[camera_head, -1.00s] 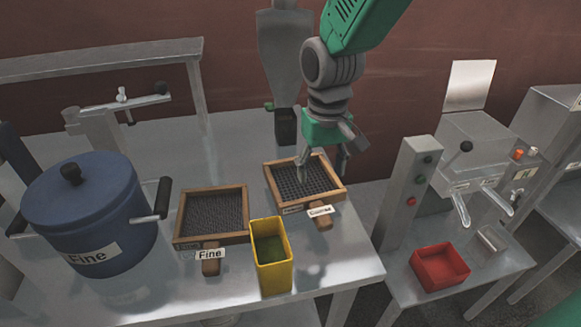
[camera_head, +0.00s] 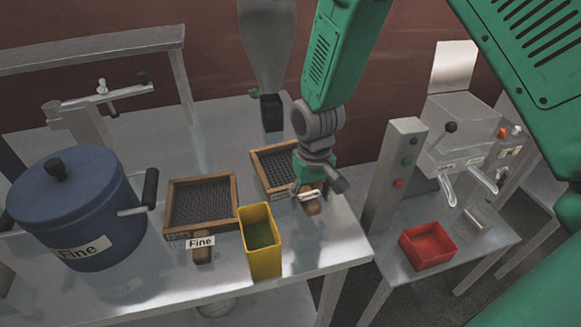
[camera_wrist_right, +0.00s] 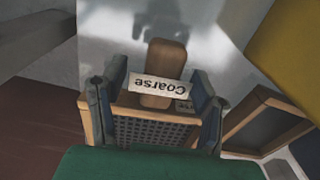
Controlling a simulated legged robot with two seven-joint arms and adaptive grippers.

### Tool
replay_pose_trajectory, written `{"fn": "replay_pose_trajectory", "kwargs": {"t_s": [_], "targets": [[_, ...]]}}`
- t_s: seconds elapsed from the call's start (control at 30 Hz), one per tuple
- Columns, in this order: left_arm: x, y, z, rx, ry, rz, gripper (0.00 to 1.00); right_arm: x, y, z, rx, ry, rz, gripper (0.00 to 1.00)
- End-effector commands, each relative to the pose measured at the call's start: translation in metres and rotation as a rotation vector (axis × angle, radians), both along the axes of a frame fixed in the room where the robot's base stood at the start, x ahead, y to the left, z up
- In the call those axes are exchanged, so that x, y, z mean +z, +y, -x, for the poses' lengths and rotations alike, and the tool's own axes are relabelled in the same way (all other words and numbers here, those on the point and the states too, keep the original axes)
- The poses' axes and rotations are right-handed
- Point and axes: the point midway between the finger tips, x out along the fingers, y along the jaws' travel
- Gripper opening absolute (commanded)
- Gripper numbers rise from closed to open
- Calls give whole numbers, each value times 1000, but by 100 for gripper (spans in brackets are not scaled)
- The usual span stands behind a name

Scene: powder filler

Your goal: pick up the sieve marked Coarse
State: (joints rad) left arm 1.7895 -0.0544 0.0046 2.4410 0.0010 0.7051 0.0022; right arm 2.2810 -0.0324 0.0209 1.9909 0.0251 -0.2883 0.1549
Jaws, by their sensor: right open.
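The Coarse sieve (camera_head: 270,162) is a wooden square frame with dark mesh and a short wooden handle, lying on the metal table. Its "Coarse" label shows upside down in the right wrist view (camera_wrist_right: 160,88), at the base of the handle. My right gripper (camera_head: 318,188) is over the handle side of this sieve and hides part of its frame. In the right wrist view its open fingers (camera_wrist_right: 157,95) stand on either side of the label and handle base. The similar Fine sieve (camera_head: 201,203) lies to the left. My left gripper is not in view.
A yellow open container (camera_head: 262,245) stands between the sieve handles, close to my right gripper. A blue pot (camera_head: 70,205) marked Fine stands at the left. A hopper (camera_head: 266,50) is behind. A red tray (camera_head: 428,246) sits on the lower table at right.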

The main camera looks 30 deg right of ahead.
Motion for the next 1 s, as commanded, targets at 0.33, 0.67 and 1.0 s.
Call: {"fn": "replay_pose_trajectory", "kwargs": {"t_s": [0.33,0.67,1.0], "targets": [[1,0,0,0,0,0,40,-12,3,0,1,-3,3,55],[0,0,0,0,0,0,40,-12,2,-1,1,-3,1,0],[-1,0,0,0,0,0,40,12,2,-1,1,-8,2,0]]}}
